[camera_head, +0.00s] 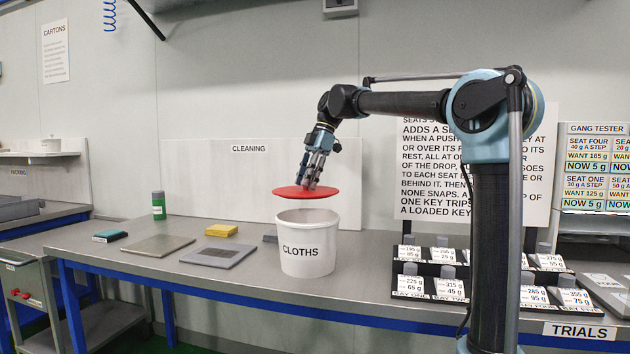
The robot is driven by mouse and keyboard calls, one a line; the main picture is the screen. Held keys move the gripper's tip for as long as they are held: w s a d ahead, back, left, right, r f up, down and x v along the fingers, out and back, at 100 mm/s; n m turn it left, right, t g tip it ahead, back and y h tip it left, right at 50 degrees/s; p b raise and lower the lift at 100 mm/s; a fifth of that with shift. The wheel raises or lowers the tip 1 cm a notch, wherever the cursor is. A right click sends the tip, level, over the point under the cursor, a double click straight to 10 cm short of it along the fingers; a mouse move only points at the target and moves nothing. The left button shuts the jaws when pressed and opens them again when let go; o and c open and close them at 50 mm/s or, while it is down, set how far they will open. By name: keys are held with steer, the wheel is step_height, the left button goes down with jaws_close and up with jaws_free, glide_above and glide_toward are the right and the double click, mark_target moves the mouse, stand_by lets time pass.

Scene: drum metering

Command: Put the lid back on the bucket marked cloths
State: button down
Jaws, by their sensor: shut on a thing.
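The white bucket (307,246) marked CLOTHS stands upright on the bench in the head view, its top open. The red round lid (290,193) is held above the bucket, roughly level, with a gap between lid and rim. The lid sits a little to the left of the bucket's middle in the picture. My gripper (309,184) points down and is shut on the lid from above. The fingers hide the part of the lid where they grip it. The inside of the bucket can barely be seen.
To the right stand racks of labelled weights (437,272). Bare bench lies in front of the bucket.

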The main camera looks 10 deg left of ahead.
steer(key=shift+w+d+f, duration=0.15)
steer(key=shift+f, duration=0.55)
steer(key=shift+w+d+f, duration=0.1)
steer(key=shift+f, duration=2.35)
steer(key=shift+s+f, duration=0.1)
stand_by(0.5)
steer(key=c, duration=0.8)
jaws_free()
steer(key=shift+o, duration=0.2)
steer(key=shift+r, duration=3.45)
